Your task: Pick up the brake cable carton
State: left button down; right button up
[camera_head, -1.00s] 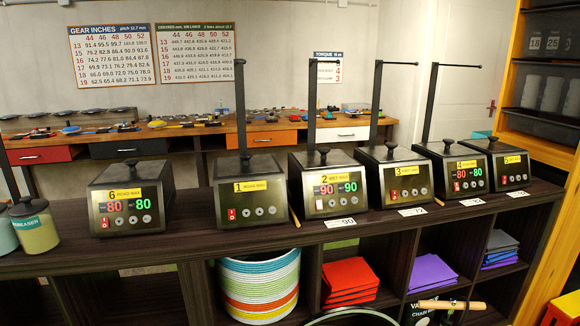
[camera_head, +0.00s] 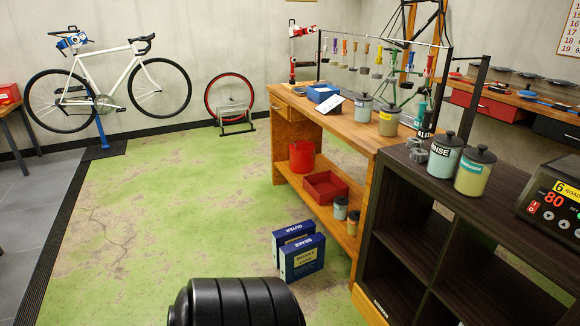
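The brake cable carton (camera_head: 302,259) is a dark blue box with a pale label reading BRAKE. It stands upright on the green floor at the bottom middle, in front of the wooden workbench. A second blue carton (camera_head: 293,233), marked OUTER, stands close behind it and is partly hidden by it. Neither of my grippers shows in the head view. A rounded black part at the bottom edge looks like my own arm or body, and no fingers show on it.
The wooden bench (camera_head: 359,131) carries jars, a blue box and hanging tools. Its lower shelf holds a red tray (camera_head: 325,187) and a red bucket (camera_head: 302,156). A dark shelf unit (camera_head: 420,205) stands at right. A white bicycle (camera_head: 105,80) is at back left. Green floor (camera_head: 170,205) left is clear.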

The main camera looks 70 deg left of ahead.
aim_at(300, 259)
jog(key=u, duration=2.25)
jog(key=i+j, duration=0.05)
jog(key=j, duration=0.05)
